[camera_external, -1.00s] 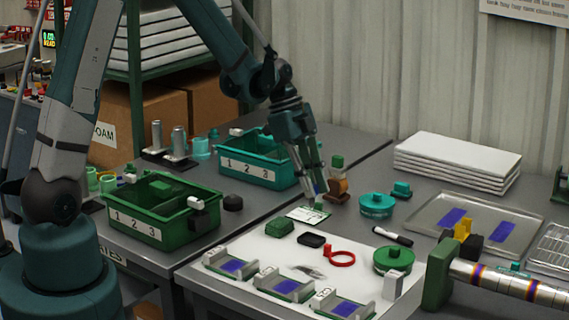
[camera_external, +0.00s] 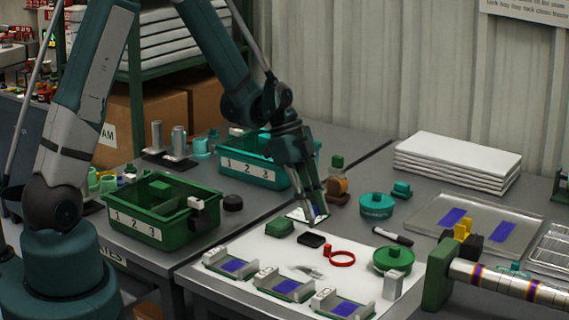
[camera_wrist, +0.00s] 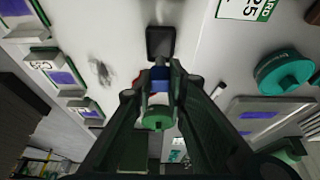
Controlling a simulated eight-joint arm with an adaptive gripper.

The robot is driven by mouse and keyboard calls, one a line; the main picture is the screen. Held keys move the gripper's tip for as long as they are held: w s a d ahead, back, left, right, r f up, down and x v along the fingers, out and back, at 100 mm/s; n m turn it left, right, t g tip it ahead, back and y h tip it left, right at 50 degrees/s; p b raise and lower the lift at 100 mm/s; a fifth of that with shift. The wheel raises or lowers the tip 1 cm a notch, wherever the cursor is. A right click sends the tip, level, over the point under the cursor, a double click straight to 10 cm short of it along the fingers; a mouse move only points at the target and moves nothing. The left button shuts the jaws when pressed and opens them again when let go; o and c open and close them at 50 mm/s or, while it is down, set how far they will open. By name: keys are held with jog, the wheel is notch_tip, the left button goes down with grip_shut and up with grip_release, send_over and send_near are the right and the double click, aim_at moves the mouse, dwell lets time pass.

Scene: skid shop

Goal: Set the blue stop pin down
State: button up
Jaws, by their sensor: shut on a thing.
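My gripper (camera_external: 312,222) points down over the white mat, just behind the small black tray (camera_external: 311,240) and the red ring (camera_external: 341,258). In the wrist view my gripper (camera_wrist: 160,82) is shut on the blue stop pin (camera_wrist: 160,73), which shows as a blue piece between the fingertips. The black tray (camera_wrist: 160,42) lies just beyond the pin in that view, and the red ring is mostly hidden behind the fingers. In the external view the fingers mostly hide the pin. I cannot tell whether its lower end touches the mat.
Three grey fixtures with blue pads, one here (camera_external: 232,264), line the mat's front. A green lidded disc (camera_external: 393,260) and a marker (camera_external: 392,236) lie to the right. A green block (camera_external: 279,227) lies left. Green (camera_external: 150,222) and teal bins (camera_external: 240,170) stand further left.

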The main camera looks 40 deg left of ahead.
jog(key=shift+f+b, duration=0.45)
jog(key=shift+f, duration=1.45)
jog(key=shift+f, duration=0.15)
jog(key=o, duration=0.9)
jog(key=shift+r, duration=0.2)
jog(key=p+v, duration=0.2)
jog(key=v, duration=1)
jog(key=shift+p, duration=0.35)
